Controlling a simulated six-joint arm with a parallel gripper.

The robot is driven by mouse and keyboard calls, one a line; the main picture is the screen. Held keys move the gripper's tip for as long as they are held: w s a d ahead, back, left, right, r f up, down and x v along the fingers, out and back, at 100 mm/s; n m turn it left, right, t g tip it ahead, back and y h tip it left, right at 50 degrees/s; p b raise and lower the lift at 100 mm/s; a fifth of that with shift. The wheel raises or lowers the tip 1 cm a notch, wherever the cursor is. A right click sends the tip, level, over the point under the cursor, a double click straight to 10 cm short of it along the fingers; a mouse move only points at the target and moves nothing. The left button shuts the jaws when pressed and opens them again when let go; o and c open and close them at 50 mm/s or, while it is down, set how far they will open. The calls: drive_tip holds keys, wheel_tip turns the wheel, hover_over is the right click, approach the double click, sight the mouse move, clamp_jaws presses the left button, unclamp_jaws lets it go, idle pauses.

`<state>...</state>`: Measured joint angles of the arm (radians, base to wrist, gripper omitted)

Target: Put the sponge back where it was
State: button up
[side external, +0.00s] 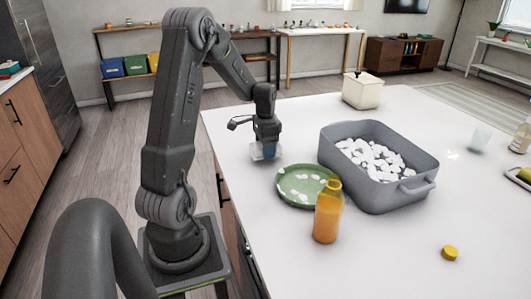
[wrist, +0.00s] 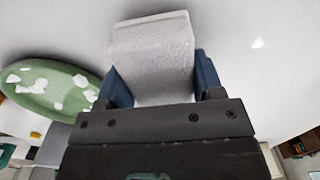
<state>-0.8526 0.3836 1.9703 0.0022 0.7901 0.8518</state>
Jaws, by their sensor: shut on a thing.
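My gripper (side external: 266,151) hangs low over the white counter, to the left of the grey basin and behind the green plate. In the wrist view its blue fingers (wrist: 160,85) are closed on the two sides of a pale, grainy block, which I take for the sponge (wrist: 152,52). In the side view the sponge (side external: 257,154) shows only in part between the fingers. I cannot tell whether its underside touches the counter.
The green plate (side external: 296,192) with white patches lies near the gripper. The grey basin (side external: 398,197) holds white foam-like pieces. An orange bottle (side external: 327,213) stands in front, a yellow cap (side external: 450,253) lies to its right, and a cream container (side external: 361,94) stands behind.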

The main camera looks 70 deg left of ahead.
drive_tip(key=shift+f, duration=0.95)
drive_tip(key=shift+f, duration=0.1)
drive_tip(key=o, duration=0.8)
drive_tip(key=shift+o, duration=0.2)
